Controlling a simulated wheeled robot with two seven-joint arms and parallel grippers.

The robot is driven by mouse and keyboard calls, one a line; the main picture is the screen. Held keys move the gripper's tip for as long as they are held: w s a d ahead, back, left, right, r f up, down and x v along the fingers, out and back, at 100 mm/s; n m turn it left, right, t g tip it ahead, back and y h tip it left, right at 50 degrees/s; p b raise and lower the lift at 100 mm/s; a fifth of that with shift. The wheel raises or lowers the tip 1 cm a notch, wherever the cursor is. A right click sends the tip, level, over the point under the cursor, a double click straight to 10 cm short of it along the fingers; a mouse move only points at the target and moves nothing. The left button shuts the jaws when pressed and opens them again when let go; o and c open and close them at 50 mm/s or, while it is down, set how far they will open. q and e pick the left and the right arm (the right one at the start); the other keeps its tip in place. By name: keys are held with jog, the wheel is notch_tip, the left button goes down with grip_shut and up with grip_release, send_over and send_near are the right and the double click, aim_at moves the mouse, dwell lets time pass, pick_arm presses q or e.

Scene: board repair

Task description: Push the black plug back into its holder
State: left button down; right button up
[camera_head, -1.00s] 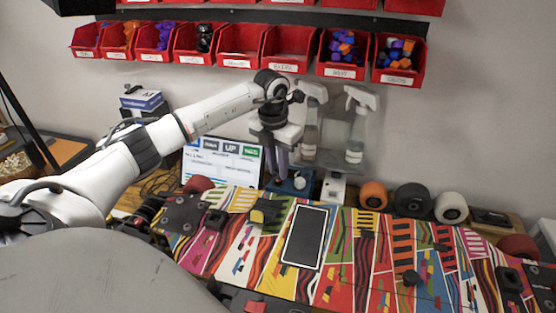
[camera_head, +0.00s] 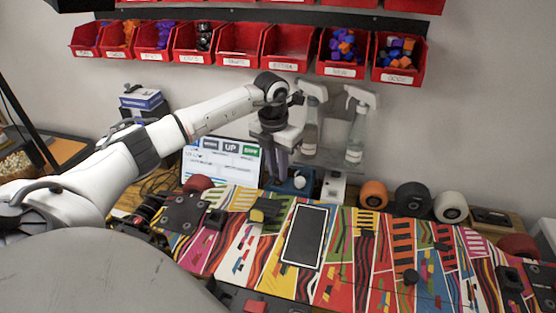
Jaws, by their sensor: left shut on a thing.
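My left gripper (camera_head: 278,178) points down above the back edge of the patterned board (camera_head: 350,240). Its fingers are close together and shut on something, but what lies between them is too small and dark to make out. A black block with yellow on it (camera_head: 266,209) sits on the board just below and left of the fingertips. My right gripper is out of view.
A black panel with a white border (camera_head: 305,237) lies mid-board. Behind the board stand a blue box (camera_head: 290,186), wheels such as the orange one (camera_head: 373,194), and spray bottles (camera_head: 355,130). Red bins (camera_head: 289,47) hang on the wall above.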

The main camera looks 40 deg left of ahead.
pick_arm(q)
jog(key=shift+f+b, duration=0.3)
jog(key=shift+f, duration=0.25)
dwell(0.8)
jog(key=c, duration=1.3)
grip_release()
jog(key=shift+o, duration=0.2)
jog(key=shift+r, duration=0.25)
jog(key=shift+r+p, duration=0.6)
jog(key=shift+p, duration=0.1)
jog(key=shift+r, duration=0.7)
jog(key=shift+r, duration=0.15)
